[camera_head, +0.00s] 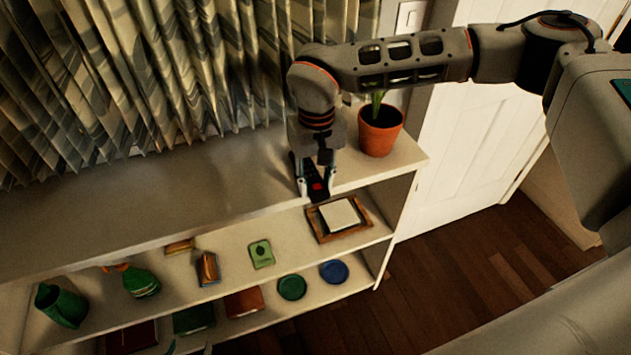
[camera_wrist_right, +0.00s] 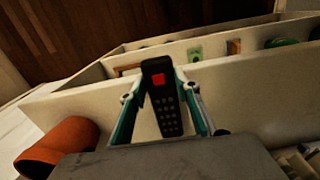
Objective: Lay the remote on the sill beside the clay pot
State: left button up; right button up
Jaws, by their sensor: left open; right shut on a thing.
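The black remote with a red button (camera_head: 318,190) is between the fingers of my right gripper (camera_head: 315,184), at the front edge of the sill. The right wrist view shows the remote (camera_wrist_right: 163,110) held lengthwise between both fingers of the gripper (camera_wrist_right: 160,93). I cannot tell whether it touches the sill. The terracotta clay pot (camera_head: 379,131) with a green plant stands on the sill (camera_head: 215,175), right of the gripper; its orange side (camera_wrist_right: 62,145) shows in the wrist view. Only the fingertips of my left gripper (camera_head: 189,347) show at the bottom edge, apart and empty.
Shelves below the sill hold a wooden tray with a white item (camera_head: 339,216), a green card (camera_head: 261,254), green (camera_head: 292,287) and blue discs (camera_head: 334,272), and several books. Curtains (camera_head: 130,80) hang behind. The sill left of my right gripper is clear.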

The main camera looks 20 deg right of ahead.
jog(key=shift+f, duration=0.15)
jog(key=o, duration=1.1)
jog(key=shift+o, duration=0.2)
notch_tip(320, 180, up, 12)
jog(key=shift+s, duration=0.1)
